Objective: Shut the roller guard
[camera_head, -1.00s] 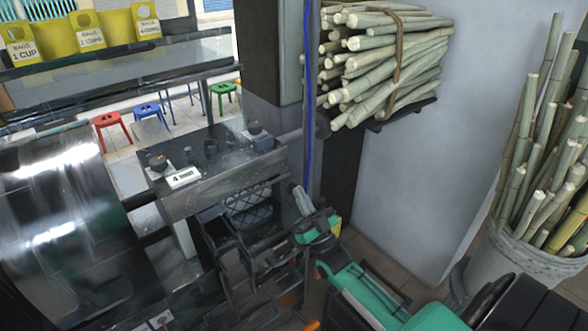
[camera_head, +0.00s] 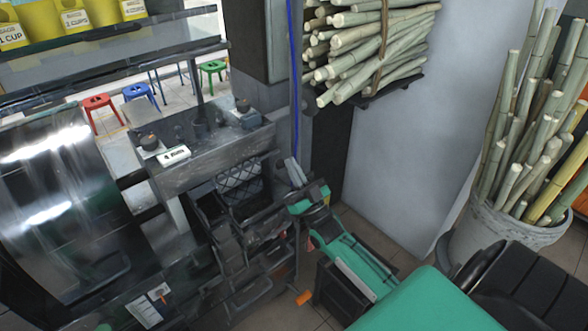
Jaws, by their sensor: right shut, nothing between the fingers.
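The press is at the left and middle, with a large shiny curved metal drum or cover (camera_head: 55,200). A dark mesh panel (camera_head: 240,178), which looks like the roller guard, stands over the press's dark frame, below the grey ledge. I cannot tell how far open it is. My right gripper (camera_head: 293,172) is shut and empty, just right of the mesh panel, its grey fingers pointing up and away. A gap shows between them in the picture, though depth is hard to judge. My green right arm comes in from the lower right. My left gripper is not in view.
A grey ledge (camera_head: 205,165) with small dark parts and a white number sign (camera_head: 173,156) is left of my gripper. A blue cable (camera_head: 294,80) runs down a post behind it. Cane bundles hang on a rack (camera_head: 372,95); more cane stands in a bucket (camera_head: 505,240).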

